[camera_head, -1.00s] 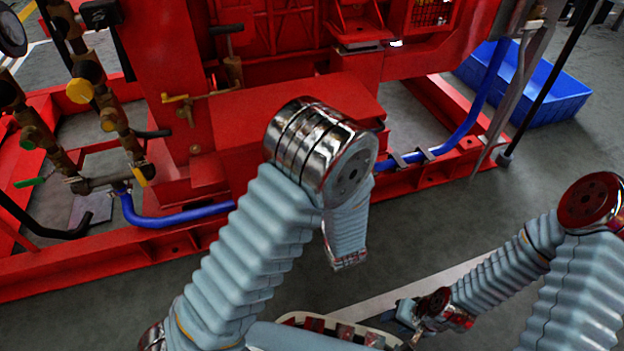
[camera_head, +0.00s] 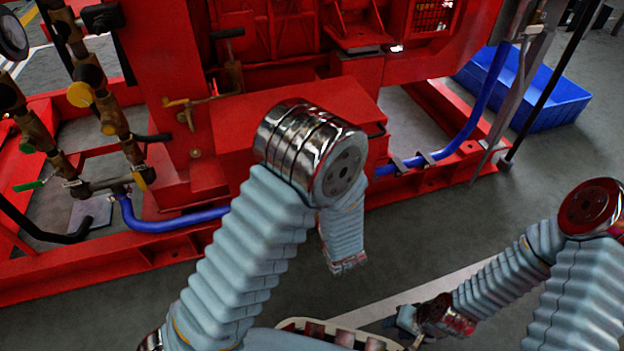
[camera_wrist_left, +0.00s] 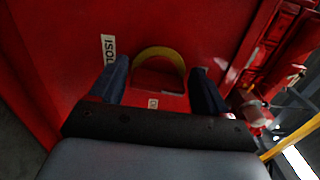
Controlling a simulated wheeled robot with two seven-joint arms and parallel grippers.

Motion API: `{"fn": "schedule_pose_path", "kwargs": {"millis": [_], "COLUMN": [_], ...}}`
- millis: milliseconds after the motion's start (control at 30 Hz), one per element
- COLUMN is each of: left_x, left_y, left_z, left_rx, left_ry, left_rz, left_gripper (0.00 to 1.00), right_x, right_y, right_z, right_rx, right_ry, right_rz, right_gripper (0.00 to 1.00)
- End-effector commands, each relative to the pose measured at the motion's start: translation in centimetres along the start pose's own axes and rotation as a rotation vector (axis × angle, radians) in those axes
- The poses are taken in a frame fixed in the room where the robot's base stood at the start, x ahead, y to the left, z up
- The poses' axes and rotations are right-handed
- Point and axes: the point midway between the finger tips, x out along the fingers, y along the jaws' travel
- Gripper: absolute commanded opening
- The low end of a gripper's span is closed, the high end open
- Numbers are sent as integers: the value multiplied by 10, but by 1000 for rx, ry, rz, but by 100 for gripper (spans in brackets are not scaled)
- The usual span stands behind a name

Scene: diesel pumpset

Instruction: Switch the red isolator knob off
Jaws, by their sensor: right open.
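The red isolator knob (camera_wrist_left: 158,78) shows in the left wrist view against a red panel, with a yellow arc behind its far edge. Part of a white label reading "ISOL" (camera_wrist_left: 108,48) is beside it. My left gripper (camera_wrist_left: 158,86) has its two dark fingers apart, one on each side of the knob, with red showing between knob and fingers. Contact cannot be made out. In the head view the left gripper and the knob are not visible. My right gripper (camera_head: 405,318) is at the bottom, small, open and away from the machine.
The red pumpset (camera_head: 290,115) fills the back. Brass valves and pipes (camera_head: 105,110) stand at left, and a blue hose (camera_head: 175,220) runs along the base frame. A blue crate (camera_head: 555,95) is on the floor at back right.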

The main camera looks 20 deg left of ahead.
Motion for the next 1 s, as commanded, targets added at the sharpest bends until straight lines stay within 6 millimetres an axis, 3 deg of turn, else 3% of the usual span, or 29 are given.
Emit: {"fn": "schedule_pose_path", "kwargs": {"millis": [67, 467, 800, 1000], "left_x": [-1, -12, -89, -126], "left_y": [0, 0, 0, 0], "left_z": [-1, -4, -3, -2], "left_rx": [-1, -1, 2, 0], "left_ry": [4, 14, 17, 13], "left_rz": [1, 4, 2, 1], "left_gripper": [89, 89, 89, 89], "right_x": [0, -1, -5, -6], "right_y": [0, 0, -2, -2], "right_z": [0, 0, 0, 0], "right_rx": [0, 0, 0, 0], "right_ry": [0, 0, -1, -2], "right_rz": [0, 0, 0, 0], "right_gripper": [43, 43, 43, 43]}}
